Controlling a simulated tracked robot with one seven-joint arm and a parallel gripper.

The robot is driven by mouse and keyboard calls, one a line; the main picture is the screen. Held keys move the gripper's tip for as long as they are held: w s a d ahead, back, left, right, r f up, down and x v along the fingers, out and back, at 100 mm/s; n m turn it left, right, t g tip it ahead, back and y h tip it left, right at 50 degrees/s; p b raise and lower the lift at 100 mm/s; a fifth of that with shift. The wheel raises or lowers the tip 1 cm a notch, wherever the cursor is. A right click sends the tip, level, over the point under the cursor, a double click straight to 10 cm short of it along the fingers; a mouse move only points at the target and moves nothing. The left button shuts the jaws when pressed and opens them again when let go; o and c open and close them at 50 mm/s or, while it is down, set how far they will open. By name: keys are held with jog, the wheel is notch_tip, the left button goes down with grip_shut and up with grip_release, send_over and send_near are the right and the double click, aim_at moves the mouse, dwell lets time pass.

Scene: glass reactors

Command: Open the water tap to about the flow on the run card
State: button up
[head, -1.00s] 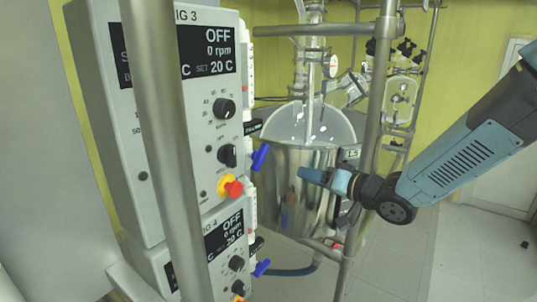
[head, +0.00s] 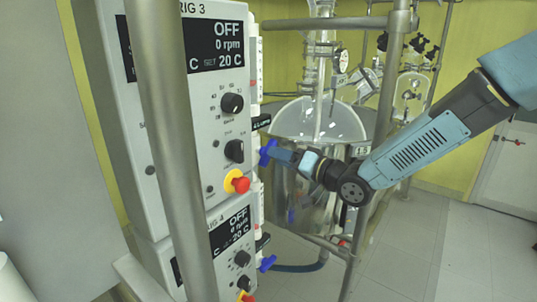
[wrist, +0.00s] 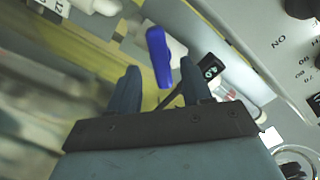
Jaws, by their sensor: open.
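The upper blue tap handle (head: 268,152) is on the right side of the RIG 3 control box. My gripper (head: 278,155) is right beside it, pointing left at it. In the wrist view, the blue handle (wrist: 158,57) stands out just beyond and between the two fingertips of my open gripper (wrist: 161,72). I cannot tell whether a finger touches it. A small black tag (wrist: 210,67) by the right finger seems to read 4.0. The tag also shows above the handle in the head view (head: 261,121), too small to read.
The RIG 3 box (head: 215,110) shows OFF, 0 rpm and 20 C, with knobs and a red stop button (head: 240,185). A RIG 4 box below has another blue handle (head: 267,263). A steel post (head: 165,150) stands in front. The reactor vessel (head: 318,190) is behind my gripper.

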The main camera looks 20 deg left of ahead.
jog(key=shift+x, duration=2.25)
